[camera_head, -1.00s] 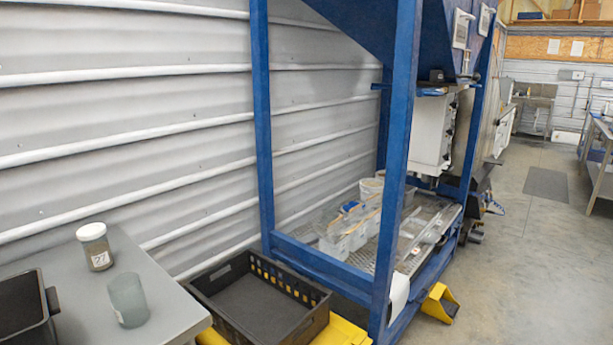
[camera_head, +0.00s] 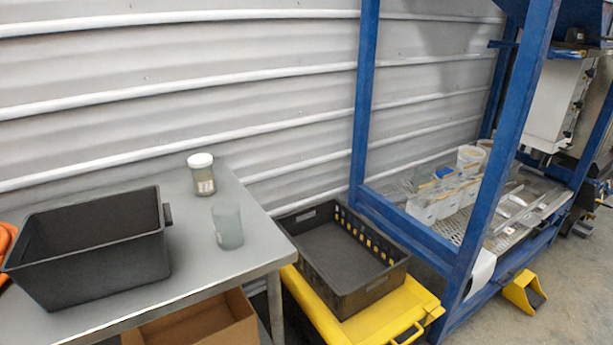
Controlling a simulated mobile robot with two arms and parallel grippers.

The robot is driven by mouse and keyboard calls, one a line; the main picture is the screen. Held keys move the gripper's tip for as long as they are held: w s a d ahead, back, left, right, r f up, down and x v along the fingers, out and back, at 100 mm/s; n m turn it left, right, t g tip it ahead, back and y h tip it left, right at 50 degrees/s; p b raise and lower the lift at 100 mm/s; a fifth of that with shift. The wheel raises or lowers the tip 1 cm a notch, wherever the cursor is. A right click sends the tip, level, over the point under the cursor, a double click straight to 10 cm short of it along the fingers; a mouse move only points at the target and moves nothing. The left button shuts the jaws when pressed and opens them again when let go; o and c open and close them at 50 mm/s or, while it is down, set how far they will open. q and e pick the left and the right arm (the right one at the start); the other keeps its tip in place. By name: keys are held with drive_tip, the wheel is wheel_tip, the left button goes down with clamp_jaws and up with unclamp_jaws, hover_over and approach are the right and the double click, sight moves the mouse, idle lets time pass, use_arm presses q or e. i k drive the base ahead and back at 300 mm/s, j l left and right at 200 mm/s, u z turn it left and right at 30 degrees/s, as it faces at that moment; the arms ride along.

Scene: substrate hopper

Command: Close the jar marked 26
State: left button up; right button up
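A jar with a white lid (camera_head: 203,175) stands upright at the back of the grey table. No loose lid shows on the table. Neither of my grippers is in view.
A black bin (camera_head: 95,250) stands on the grey table (camera_head: 190,270), left of the jars. A cardboard box (camera_head: 205,325) is below. A black crate (camera_head: 345,260) rests on a yellow cart (camera_head: 370,325). A blue frame (camera_head: 362,110) with a mesh shelf of containers stands right.

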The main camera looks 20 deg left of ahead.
sight(227, 220)
drive_tip(key=k+j+u, duration=0.15)
drive_tip(key=j, duration=0.55)
drive_tip(key=k+j+u, duration=0.2)
drive_tip(key=j, duration=0.55)
drive_tip(key=k+j+u, duration=0.15)
drive_tip(key=j, duration=0.6)
drive_tip(key=j+u, duration=0.15)
drive_tip(key=j, duration=0.6)
